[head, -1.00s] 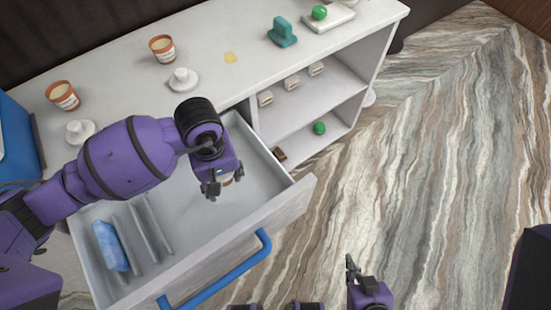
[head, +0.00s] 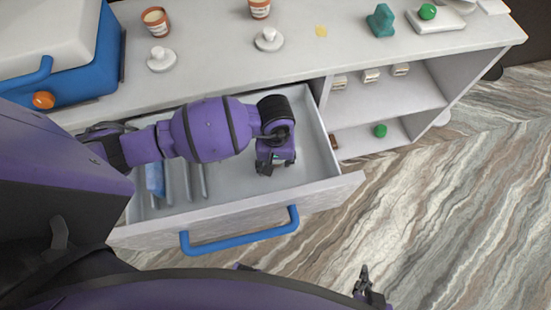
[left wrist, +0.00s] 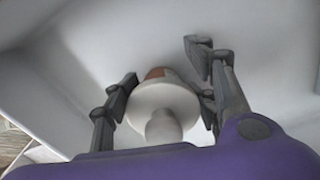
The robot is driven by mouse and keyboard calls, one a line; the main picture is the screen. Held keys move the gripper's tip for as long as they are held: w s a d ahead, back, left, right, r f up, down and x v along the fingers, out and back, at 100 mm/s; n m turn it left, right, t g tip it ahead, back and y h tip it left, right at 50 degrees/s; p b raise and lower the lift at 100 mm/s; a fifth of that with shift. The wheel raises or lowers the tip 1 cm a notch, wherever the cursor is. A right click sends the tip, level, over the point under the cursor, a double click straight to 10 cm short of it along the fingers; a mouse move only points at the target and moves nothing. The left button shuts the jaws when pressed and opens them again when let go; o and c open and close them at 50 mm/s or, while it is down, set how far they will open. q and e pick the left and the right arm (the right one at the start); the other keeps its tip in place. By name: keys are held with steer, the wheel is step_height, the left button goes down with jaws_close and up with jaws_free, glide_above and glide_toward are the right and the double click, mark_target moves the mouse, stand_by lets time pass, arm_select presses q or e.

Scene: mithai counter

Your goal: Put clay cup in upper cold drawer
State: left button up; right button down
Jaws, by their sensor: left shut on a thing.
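The clay cup (left wrist: 155,73) with a white knobbed lid (left wrist: 163,105) is between the fingers of my left gripper (left wrist: 160,95) in the left wrist view. Only a strip of terracotta shows past the lid. In the head view my left gripper (head: 276,166) is shut on the cup inside the right part of the open cold drawer (head: 330,190); the cup is mostly hidden there. I cannot tell whether the cup touches the drawer floor. My right gripper (head: 364,285) is low in the head view, over the floor and away from the drawer; its finger gap is unclear.
A blue ice pack (head: 155,179) and dividers (head: 186,182) occupy the drawer's left part. On the counter stand two other cups (head: 155,20) (head: 260,8), two white lids (head: 162,60) (head: 268,40) and a blue cooler box (head: 108,50). Open shelves (head: 410,95) are at right.

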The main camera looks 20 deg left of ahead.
arm_select(q)
steer(key=shift+f, duration=0.25)
steer(key=o, duration=1.3)
steer(key=shift+r, duration=0.1)
steer(key=shift+o, duration=0.2)
step_height(320, 180, up, 12)
steer(key=shift+r+p, duration=0.2)
steer(key=shift+p, duration=0.1)
